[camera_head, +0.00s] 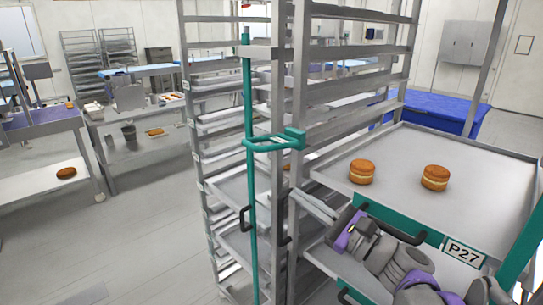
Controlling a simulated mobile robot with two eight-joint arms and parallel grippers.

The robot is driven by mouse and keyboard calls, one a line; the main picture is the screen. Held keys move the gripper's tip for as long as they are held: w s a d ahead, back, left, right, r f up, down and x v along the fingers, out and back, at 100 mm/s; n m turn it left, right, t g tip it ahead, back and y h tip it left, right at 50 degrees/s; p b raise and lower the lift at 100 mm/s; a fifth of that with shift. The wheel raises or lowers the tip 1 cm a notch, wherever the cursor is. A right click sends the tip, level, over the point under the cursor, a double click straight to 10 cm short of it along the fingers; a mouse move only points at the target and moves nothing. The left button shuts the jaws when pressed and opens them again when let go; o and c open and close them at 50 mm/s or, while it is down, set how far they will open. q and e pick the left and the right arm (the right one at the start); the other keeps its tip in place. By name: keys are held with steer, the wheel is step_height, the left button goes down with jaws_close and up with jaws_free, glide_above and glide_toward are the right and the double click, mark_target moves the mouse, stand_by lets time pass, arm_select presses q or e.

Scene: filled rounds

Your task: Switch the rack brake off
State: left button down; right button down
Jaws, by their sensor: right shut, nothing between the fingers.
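A tall metal rack (298,90) stands in the middle of the view. A teal upright rod (249,130) runs down its left side, and a teal loop-shaped bracket (275,141) sticks out at mid height. I cannot tell which part is the rack brake; the foot of the rack is out of view. My right gripper (305,197) comes in from the lower right, in front of the rack's upright and below the teal bracket. It is shut and holds nothing. Whether it touches the upright is unclear. My left gripper is not in view.
A tray (400,150) on the right carries two filled rounds (362,172) (435,178). Its teal front edge has a P27 label (464,252). Black handles (245,218) hang on the rack. Work tables (130,130) stand at the left; the floor (130,225) there is clear.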

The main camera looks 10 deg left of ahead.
steer(key=shift+r, duration=0.25)
steer(key=shift+s, duration=0.1)
steer(key=w+a+r+p, duration=0.2)
steer(key=w+a+r, duration=0.2)
steer(key=a, duration=0.5)
steer(key=shift+r, duration=0.95)
steer(key=shift+r+m+p, duration=0.15)
steer(key=shift+m+p, duration=0.15)
